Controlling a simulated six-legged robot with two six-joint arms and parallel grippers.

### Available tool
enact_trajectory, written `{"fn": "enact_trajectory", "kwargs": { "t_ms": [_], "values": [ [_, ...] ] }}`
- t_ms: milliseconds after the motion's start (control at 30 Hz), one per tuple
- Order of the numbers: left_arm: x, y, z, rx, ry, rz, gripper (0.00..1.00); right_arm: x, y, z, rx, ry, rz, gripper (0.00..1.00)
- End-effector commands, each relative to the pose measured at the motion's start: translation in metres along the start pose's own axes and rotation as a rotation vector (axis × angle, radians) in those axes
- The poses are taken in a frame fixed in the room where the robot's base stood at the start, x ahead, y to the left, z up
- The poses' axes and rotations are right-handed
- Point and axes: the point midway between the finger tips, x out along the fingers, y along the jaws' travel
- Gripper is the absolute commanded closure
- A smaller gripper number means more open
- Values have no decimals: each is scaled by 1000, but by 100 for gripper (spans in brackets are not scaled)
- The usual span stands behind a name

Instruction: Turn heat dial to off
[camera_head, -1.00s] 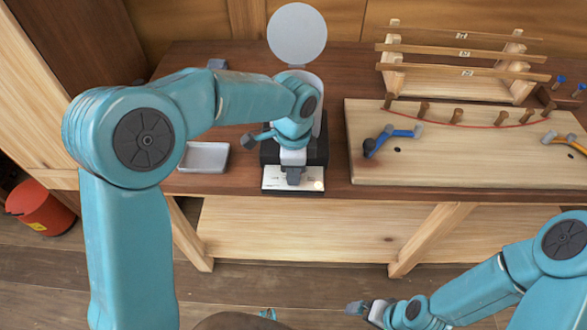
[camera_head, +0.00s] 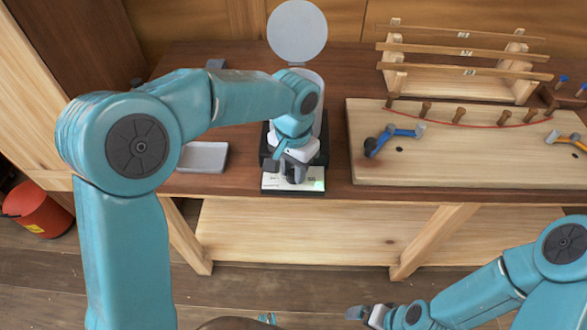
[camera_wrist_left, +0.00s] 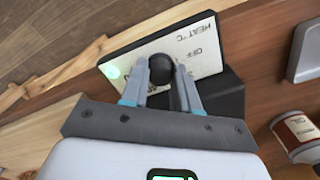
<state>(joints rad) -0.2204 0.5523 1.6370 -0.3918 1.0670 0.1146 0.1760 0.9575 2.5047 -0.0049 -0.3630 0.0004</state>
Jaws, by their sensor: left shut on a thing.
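The heat dial is a round black knob (camera_wrist_left: 162,68) on a white panel (camera_wrist_left: 208,58) marked "HEAT °C" and "OFF" in the left wrist view. My left gripper (camera_wrist_left: 162,76) is shut on the knob, with one finger on each side of it. In the head view my left gripper (camera_head: 296,174) covers the dial, and the panel (camera_head: 275,182) shows around it at the bench's front edge. A green light (camera_wrist_left: 113,71) glows at one end of the panel. My right gripper (camera_head: 368,312) is low at the bottom, away from the bench; its jaws are too small to judge.
A black device with a pale cylinder and round lid (camera_head: 297,32) stands behind the panel. A grey tray (camera_head: 205,157) lies to its left. A wooden board (camera_head: 470,171) with pegs and clamps is to the right. A labelled jar (camera_wrist_left: 297,134) shows in the left wrist view.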

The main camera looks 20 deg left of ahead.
Motion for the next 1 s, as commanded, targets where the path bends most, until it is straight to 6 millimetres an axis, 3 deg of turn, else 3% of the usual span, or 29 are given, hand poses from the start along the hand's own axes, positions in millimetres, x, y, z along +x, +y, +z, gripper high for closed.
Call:
{"fn": "enact_trajectory", "kwargs": {
  "t_ms": [1000],
  "values": [
    [-2, -1, -2, -964, 9, 2, 100, 19, 7, 0, 0, 0, 0, 2]
  ]
}}
